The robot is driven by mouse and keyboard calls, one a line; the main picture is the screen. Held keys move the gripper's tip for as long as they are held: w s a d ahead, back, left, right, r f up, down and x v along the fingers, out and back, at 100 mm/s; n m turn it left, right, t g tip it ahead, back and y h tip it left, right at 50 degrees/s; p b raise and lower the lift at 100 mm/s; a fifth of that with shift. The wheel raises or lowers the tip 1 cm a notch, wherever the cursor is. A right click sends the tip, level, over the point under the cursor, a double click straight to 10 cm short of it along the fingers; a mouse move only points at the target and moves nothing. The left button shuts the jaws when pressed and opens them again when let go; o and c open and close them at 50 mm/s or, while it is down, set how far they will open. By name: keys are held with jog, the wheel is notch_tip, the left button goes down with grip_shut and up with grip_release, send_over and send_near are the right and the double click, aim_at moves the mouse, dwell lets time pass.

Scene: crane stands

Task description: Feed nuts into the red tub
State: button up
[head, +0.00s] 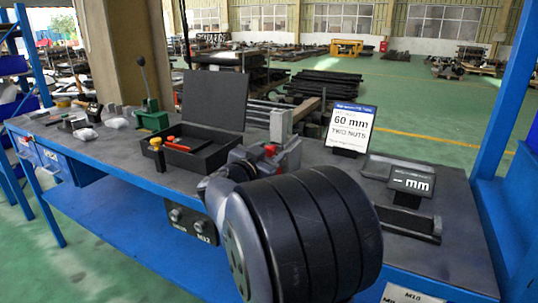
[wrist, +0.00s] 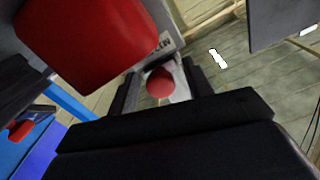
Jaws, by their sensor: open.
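In the wrist view my gripper (wrist: 160,86) has its two dark fingers apart. A round red thing (wrist: 160,82) shows in the gap between them; I cannot tell whether it touches them or lies beyond. A large red surface (wrist: 85,42) fills the upper left of the wrist view, close to the camera; I cannot tell whether it is the red tub. In the head view my own arm hides the gripper's fingertips. I cannot make out a whole red tub there. Two small round metal pieces sit on the front panel marked M12 (head: 190,222); I cannot tell whether they are nuts.
The dark bench top (head: 95,148) carries an open black toolbox (head: 205,148), a green lever press (head: 150,117), a sign reading 60 mm and two nuts (head: 352,128), and a small mm display (head: 411,181). A label M10 (head: 408,296) is at the front right. Blue posts (head: 502,90) stand at the right.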

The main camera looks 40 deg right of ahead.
jog(key=shift+d, duration=0.1)
jog(key=shift+c, duration=0.2)
grip_shut()
